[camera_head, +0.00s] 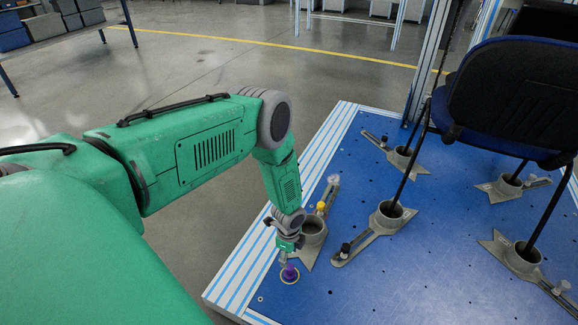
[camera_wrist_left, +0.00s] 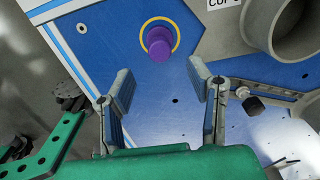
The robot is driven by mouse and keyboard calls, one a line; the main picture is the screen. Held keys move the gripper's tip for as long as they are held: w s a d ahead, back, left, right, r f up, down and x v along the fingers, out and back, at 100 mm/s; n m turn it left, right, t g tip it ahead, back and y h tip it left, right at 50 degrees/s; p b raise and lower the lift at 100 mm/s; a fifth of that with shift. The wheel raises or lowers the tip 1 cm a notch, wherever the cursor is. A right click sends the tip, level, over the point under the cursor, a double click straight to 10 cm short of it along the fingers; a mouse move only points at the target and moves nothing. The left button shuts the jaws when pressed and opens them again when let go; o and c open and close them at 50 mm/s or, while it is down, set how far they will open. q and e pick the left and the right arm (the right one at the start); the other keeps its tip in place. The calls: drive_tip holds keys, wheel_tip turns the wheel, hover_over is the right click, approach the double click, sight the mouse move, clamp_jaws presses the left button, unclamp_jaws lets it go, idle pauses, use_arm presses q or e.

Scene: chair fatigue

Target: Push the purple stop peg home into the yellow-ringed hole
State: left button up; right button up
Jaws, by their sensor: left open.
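The purple stop peg (camera_head: 289,272) stands in the yellow-ringed hole (camera_head: 283,280) on the blue plate, near its front left edge. In the left wrist view the purple peg (camera_wrist_left: 158,45) rises inside the yellow ring (camera_wrist_left: 176,42), and its foot in the hole is hidden. My left gripper (camera_head: 287,259) is right above the peg in the head view. In the left wrist view its two fingers (camera_wrist_left: 165,85) are spread apart, with nothing between them and the peg beyond their tips. I cannot tell whether it touches the peg. My right gripper is not in view.
A grey cup clamp (camera_head: 310,235) stands close beside my left gripper; its cup (camera_wrist_left: 285,30) also shows in the wrist view. More clamps hold the legs of a dark blue chair (camera_head: 515,95) on the blue plate (camera_head: 350,295). The plate's front middle is clear.

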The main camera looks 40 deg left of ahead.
use_arm(q)
drive_tip(key=shift+r, duration=2.2)
drive_tip(key=s+d+r+n+h, duration=0.1)
drive_tip(key=s+d+r+n, duration=0.15)
drive_tip(key=s+d, duration=0.25)
drive_tip(key=s+d+r+n, duration=0.1)
drive_tip(key=s+d+n, duration=0.3)
drive_tip(key=s+d, duration=0.15)
drive_tip(key=s+r+n+y, duration=0.1)
drive_tip(key=s+r+n, duration=0.7)
drive_tip(key=s, duration=0.5)
wheel_tip(320, 180, up, 19)
drive_tip(key=p, duration=1.8)
drive_tip(key=shift+a+t, duration=0.15)
drive_tip(key=shift+t, duration=0.15)
